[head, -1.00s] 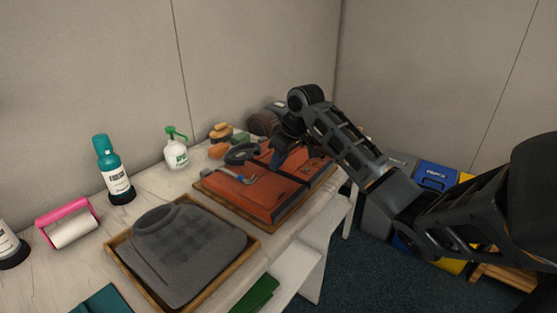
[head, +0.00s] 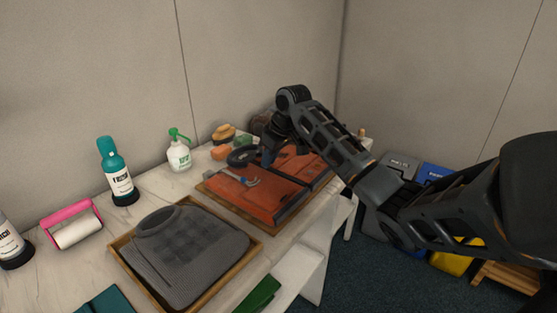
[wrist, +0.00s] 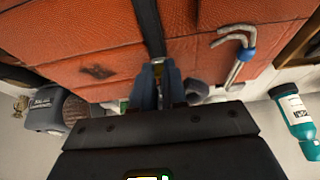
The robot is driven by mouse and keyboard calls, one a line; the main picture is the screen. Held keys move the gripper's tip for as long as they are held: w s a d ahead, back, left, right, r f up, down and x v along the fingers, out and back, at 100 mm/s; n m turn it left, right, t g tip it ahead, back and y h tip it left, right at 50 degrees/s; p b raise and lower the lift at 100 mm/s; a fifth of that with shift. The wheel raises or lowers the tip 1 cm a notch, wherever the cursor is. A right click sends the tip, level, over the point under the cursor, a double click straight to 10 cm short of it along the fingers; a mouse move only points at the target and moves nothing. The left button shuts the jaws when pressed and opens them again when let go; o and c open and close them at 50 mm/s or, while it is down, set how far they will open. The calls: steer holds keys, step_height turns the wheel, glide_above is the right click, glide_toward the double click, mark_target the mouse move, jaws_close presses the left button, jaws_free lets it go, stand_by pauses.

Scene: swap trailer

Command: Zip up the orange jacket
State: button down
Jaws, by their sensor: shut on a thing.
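The orange jacket (head: 250,197) lies flat on a wooden board, with a dark zip strip running across it. In the wrist view the jacket (wrist: 80,45) fills the upper part, and the dark zip strip (wrist: 149,25) leads down to the fingers. My gripper (head: 268,160) is at the jacket's far side, by the end of the strip. In the wrist view my gripper (wrist: 159,80) has its blue fingers close together on a small piece at the strip's end, apparently the zip pull. The fingers mostly hide it.
A dark ring (head: 243,157) is left of my gripper. A tray (head: 258,246) with a grey garment, a pump bottle (head: 179,155) and a teal bottle (head: 120,184) stand left. The wall is close behind.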

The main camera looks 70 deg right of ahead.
steer(key=shift+w+d, duration=0.25)
steer(key=shift+w, duration=0.65)
steer(key=shift+w+d, duration=0.2)
steer(key=shift+w, duration=0.65)
steer(key=shift+w+d, duration=0.25)
steer(key=shift+w, duration=0.65)
